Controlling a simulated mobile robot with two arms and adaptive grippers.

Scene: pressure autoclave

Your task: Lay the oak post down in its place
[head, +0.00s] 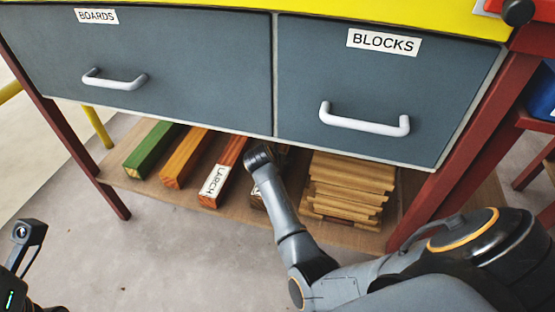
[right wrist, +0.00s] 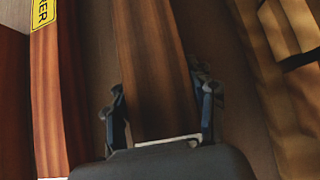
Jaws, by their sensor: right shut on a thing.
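In the right wrist view a long brown wooden post (right wrist: 152,60) runs between the two fingers of my right gripper (right wrist: 160,95), which is shut on it. No name shows on this post there, so I cannot read whether it is oak. In the head view my right arm reaches under the bench, and its hand hides most of the held post (head: 257,201), whose near end shows at the lower shelf, between the post labelled LARCH (head: 215,180) and a stack of boards. I cannot tell whether it touches the shelf. My left gripper (head: 27,240) is at the left edge, only partly seen.
A green post (head: 150,150) and an orange post (head: 185,158) lie left of the larch post on the lower shelf (head: 130,182). The board stack (head: 345,190) is close on the right. Drawers labelled BOARDS (head: 150,55) and BLOCKS (head: 385,85) hang above, both shut.

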